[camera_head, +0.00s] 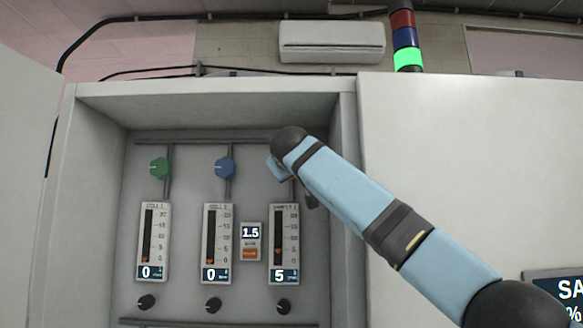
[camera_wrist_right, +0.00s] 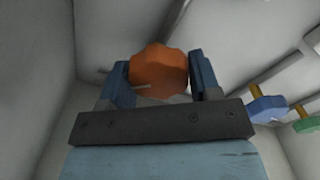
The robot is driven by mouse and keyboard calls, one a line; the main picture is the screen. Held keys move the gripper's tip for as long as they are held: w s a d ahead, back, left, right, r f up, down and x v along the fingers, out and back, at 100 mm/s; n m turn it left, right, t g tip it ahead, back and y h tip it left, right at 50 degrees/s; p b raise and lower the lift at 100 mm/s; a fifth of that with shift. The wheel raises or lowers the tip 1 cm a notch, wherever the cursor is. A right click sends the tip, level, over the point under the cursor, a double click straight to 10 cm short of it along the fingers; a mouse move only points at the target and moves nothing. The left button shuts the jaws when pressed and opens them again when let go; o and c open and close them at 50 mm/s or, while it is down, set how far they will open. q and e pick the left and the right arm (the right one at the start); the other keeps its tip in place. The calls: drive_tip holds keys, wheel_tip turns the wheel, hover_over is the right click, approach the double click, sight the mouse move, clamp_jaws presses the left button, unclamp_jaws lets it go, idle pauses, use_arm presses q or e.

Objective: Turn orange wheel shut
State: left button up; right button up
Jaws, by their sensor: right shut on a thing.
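The orange wheel (camera_wrist_right: 158,70) is a faceted knob between the two fingers of my right gripper (camera_wrist_right: 160,82) in the right wrist view. The gripper is shut on it, one finger on each side. In the head view my right arm comes in from the right and hides the wheel; only part of the right gripper (camera_head: 279,168) shows at the cabinet's back panel. Below it the right-hand flow gauge (camera_head: 285,243) reads 5. My left gripper is not in view.
A green knob (camera_head: 159,168) and a blue knob (camera_head: 224,168) sit left of my right gripper, above gauges (camera_head: 153,242) (camera_head: 216,243) reading 0. A small display (camera_head: 251,233) reads 1.5. Black knobs (camera_head: 213,305) sit below. Cabinet walls (camera_head: 345,200) and an open door (camera_head: 25,150) bound the space.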

drive_tip(key=o, duration=0.9)
use_arm(q)
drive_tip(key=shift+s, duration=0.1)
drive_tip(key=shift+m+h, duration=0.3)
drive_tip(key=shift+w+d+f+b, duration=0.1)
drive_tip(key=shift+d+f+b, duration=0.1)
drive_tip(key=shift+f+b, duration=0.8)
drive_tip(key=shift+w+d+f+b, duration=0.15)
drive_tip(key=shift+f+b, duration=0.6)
drive_tip(key=shift+b, duration=0.4)
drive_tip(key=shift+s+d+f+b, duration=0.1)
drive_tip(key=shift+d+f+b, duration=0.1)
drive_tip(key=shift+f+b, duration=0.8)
use_arm(e)
drive_tip(key=s, duration=1.4)
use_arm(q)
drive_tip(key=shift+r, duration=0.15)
